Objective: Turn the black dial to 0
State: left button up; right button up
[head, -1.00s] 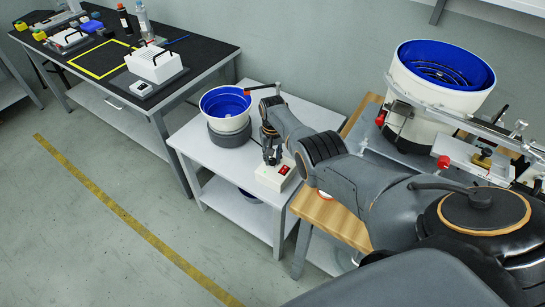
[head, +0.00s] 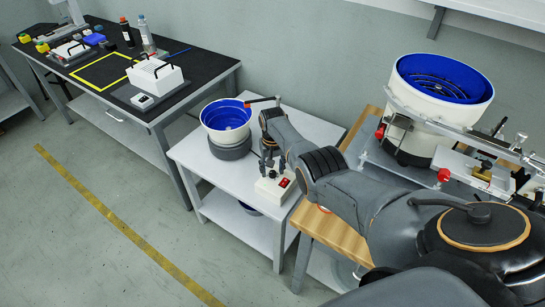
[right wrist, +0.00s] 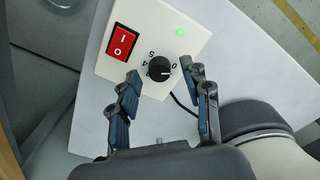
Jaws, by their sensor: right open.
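The black dial (right wrist: 159,68) is a round knob with a short white mark, on a white control box (right wrist: 190,40). Printed numbers such as 0, 4 and 5 surround it. The white mark points right in the right wrist view, near the 0; its exact reading is too small to tell. My right gripper (right wrist: 161,74) is open, with one finger on each side of the dial and gaps visible between. In the head view, my right gripper (head: 268,163) is just over the box (head: 275,188) and hides the dial. My left gripper is out of view.
A red rocker switch (right wrist: 124,42) and a lit green lamp (right wrist: 180,32) are on the box. A small blue bowl feeder (head: 226,118) stands on the same white table (head: 190,150). A large feeder (head: 405,110) stands on the wooden bench to the right.

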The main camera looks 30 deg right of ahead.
aim_at(272, 172)
notch_tip(272, 172, up, 11)
jog(key=shift+r, duration=0.2)
dwell(0.3)
dwell(0.4)
